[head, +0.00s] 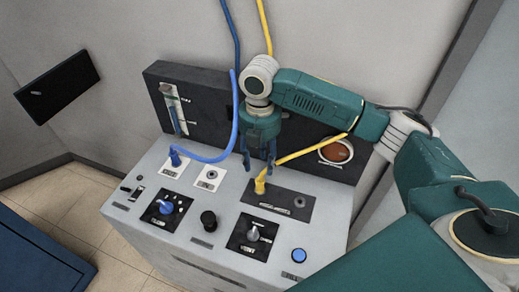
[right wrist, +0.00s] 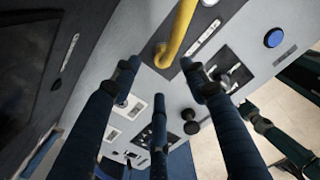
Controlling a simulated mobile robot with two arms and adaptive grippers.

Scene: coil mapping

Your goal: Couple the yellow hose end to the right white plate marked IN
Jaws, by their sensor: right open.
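The yellow hose end (head: 260,186) stands on a dark plate (head: 297,205) on the console, and its hose runs up to the right. It also shows in the right wrist view (right wrist: 165,54), just beyond my fingertips. My right gripper (head: 259,164) is open and empty, pointing down just above and behind the hose end. The right white plate (head: 210,187), with a round port, is bare, left of the hose end; its marking is too small to read surely. The left white plate (head: 172,171) has the blue hose end (head: 175,158) on it. My left gripper does not show.
The console top carries a blue-knob dial (head: 165,208), a black knob (head: 208,220), a grey-knob dial (head: 253,234) and a blue button (head: 299,255). A dark back panel (head: 205,88) with a gauge rises behind. Blue and yellow hoses hang from above near my right wrist.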

